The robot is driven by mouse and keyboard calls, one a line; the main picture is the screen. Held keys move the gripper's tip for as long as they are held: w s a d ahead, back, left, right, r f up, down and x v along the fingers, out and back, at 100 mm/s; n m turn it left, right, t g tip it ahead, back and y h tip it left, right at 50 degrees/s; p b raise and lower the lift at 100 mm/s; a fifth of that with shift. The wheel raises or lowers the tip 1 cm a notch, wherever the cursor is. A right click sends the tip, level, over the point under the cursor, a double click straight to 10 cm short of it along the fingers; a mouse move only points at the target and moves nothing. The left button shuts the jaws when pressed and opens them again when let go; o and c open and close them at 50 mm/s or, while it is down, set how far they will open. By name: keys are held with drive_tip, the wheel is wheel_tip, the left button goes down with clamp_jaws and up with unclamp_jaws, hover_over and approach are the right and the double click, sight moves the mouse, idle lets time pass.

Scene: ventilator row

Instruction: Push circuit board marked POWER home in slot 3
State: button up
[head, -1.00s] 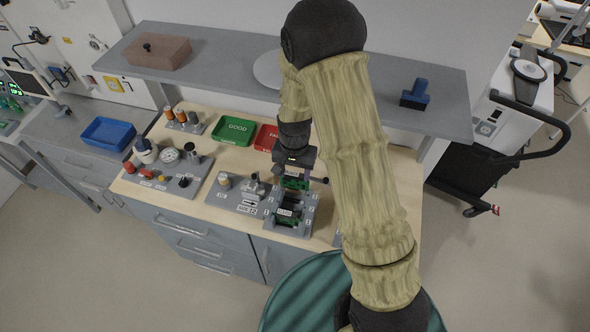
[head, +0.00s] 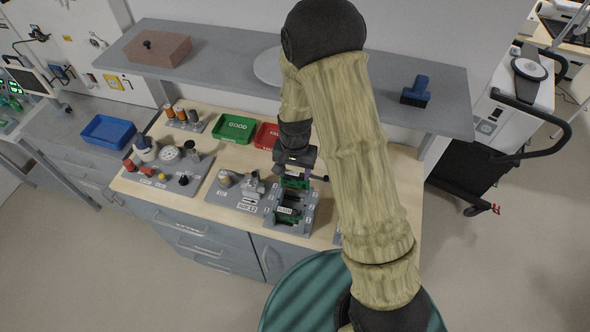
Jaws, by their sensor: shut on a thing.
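My gripper (head: 296,172) points down over the far part of the grey slotted rack (head: 270,213) on the wooden bench. It is shut on a green circuit board (head: 295,182), which sits at or just above the rack's far slots. I cannot read the marking on this board or tell how deep it sits. Another green board with a white label (head: 287,211) lies in a nearer slot of the rack. My arm hides the bench to the right of the rack.
A green GOOD tray (head: 233,128) and a red tray (head: 266,135) stand behind the rack. A grey fixture plate (head: 228,196) adjoins it on the left. The grey shelf (head: 220,66) overhangs the bench's back. A blue bin (head: 108,132) sits far left.

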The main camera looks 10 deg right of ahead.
sight(295, 188)
drive_tip(key=shift+f+b, duration=2.3)
drive_tip(key=shift+f, duration=0.9)
idle(2.3)
idle(0.3)
drive_tip(key=o, duration=1)
drive_tip(key=shift+o, duration=0.2)
drive_tip(key=shift+r+p, duration=2.7)
drive_tip(key=shift+r, duration=0.8)
